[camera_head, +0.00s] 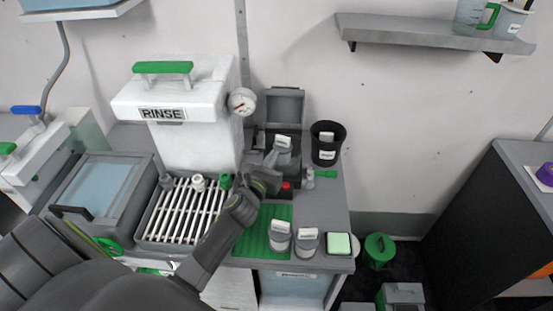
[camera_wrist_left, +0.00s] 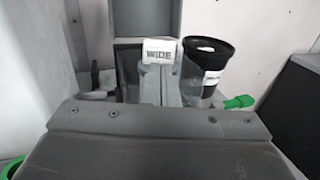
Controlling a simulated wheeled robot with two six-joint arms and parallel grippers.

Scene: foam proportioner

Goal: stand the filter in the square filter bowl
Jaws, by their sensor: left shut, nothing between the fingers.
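My left gripper (camera_head: 266,181) reaches over the grey counter, near the front of a dark station with a raised lid. It is shut with nothing in it. A grey piece with a white label (camera_head: 282,143) stands just beyond it; in the left wrist view this label reads WIDE (camera_wrist_left: 158,51). I cannot tell for sure which piece is the filter or which is the square filter bowl. Two grey labelled pieces (camera_head: 280,235) (camera_head: 308,240) stand at the counter's front. My right gripper is not in view.
A black cup (camera_head: 326,145) stands right of the station, with a green-handled valve (camera_head: 324,174) below it. A white RINSE tank (camera_head: 190,115), a slatted rack (camera_head: 180,212) with small fittings and a pale green square pad (camera_head: 339,244) surround the arm. A green mat (camera_head: 265,217) has bare room.

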